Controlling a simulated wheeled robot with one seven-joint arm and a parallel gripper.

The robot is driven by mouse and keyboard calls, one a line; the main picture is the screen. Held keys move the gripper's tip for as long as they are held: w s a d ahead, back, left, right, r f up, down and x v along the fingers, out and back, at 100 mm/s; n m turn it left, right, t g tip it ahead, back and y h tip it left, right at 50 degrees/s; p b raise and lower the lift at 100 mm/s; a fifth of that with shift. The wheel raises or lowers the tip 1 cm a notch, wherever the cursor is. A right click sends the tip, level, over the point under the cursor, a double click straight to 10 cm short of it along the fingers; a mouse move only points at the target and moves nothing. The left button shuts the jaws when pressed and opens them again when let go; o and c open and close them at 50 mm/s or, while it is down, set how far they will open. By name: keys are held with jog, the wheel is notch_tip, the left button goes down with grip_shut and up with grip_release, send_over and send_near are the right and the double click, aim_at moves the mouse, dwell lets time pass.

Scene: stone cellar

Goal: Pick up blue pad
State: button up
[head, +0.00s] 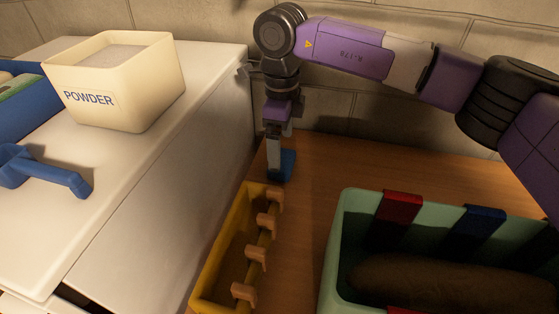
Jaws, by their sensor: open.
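The blue pad (288,164) is a small blue block at the back left of the brown wooden surface, close to the white cabinet's side. My gripper (275,172) points straight down at it, and its fingers overlap the pad's left part in the head view. The gripper is open. I cannot tell whether the pad lies between the fingers or just behind them.
A yellow tray (199,290) with several tan pegs stands just in front of the pad. A green bin (333,243) holding a brown mass, with red and blue clips, stands right. A white cabinet (185,155) bears a POWDER container (140,103) and a blue-handled tool (48,172).

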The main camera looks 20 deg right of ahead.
aim_at(282, 160)
jog(key=shift+s+d+f, duration=0.1)
jog(key=shift+f, duration=2.6)
jog(key=c, duration=1.3)
jog(key=shift+o, duration=0.2)
jog(key=shift+r, duration=0.1)
jog(key=shift+s+r, duration=0.15)
jog(key=shift+r, duration=0.25)
notch_tip(282, 160, up, 10)
jog(key=s+a, duration=0.3)
jog(key=s, duration=0.3)
jog(key=s+a+b, duration=0.1)
jog(key=s+a, duration=0.2)
jog(key=s, duration=0.2)
jog(key=s+a+b, duration=0.1)
jog(key=s+a, duration=0.1)
jog(key=s, duration=0.4)
jog(key=shift+s+a+r, duration=0.3)
jog(key=shift+s+a, duration=0.05)
jog(key=shift+a, duration=0.05)
